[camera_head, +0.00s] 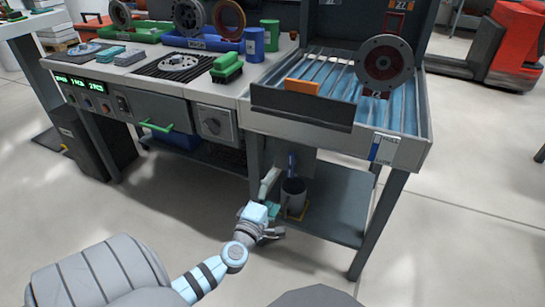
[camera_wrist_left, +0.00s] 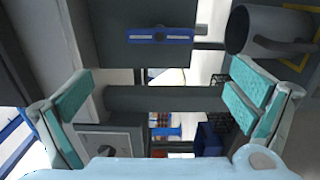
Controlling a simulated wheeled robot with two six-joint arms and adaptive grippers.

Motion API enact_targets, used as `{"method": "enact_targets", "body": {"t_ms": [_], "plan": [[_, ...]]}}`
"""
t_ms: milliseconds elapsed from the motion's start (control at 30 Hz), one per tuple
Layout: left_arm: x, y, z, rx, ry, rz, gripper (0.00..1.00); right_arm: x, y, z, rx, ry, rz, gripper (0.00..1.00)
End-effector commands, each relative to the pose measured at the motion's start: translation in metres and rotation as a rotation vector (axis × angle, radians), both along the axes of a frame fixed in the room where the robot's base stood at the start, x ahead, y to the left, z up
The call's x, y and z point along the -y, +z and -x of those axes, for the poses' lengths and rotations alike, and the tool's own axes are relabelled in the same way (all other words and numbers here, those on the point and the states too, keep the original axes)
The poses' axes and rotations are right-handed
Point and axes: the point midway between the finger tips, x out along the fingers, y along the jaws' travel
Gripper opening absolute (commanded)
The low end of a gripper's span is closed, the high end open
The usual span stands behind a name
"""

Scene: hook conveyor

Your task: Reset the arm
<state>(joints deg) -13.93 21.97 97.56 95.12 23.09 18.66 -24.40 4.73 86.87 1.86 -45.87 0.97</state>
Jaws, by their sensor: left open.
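My left arm reaches in from the bottom left of the head view. Its left gripper (camera_head: 272,196) is in front of the lower shelf under the roller conveyor, next to a dark grey mug (camera_head: 293,194). In the left wrist view the left gripper (camera_wrist_left: 160,103) has its two teal-padded fingers wide apart, with nothing held between them. The mug also shows at the upper right of the wrist view (camera_wrist_left: 275,31), beyond the right finger and apart from it. My right gripper is in neither view.
The mug stands on a yellow-edged patch on the lower shelf (camera_head: 335,210). The conveyor (camera_head: 405,150) is above, with a reel (camera_head: 385,63) and an orange block (camera_head: 302,86). The workbench (camera_head: 205,88) extends left, holding a green brush (camera_head: 227,66). Floor at lower right is clear.

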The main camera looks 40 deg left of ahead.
Motion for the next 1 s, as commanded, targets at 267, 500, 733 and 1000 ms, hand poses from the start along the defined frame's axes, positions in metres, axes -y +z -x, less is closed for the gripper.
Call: {"method": "enact_targets", "body": {"t_ms": [267,500,733,1000], "plan": [[0.000,0.000,0.000,0.000,0.000,0.000,1.00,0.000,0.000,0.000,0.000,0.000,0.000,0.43],[0.047,-0.014,-0.010,-0.106,-0.227,-0.248,1.00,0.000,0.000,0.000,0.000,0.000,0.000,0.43],[0.134,-0.182,0.070,-0.696,-0.837,-0.977,1.00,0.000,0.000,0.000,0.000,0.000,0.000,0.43],[0.152,-0.302,0.250,-1.281,-1.256,-1.214,1.00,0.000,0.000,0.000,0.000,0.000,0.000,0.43]]}}
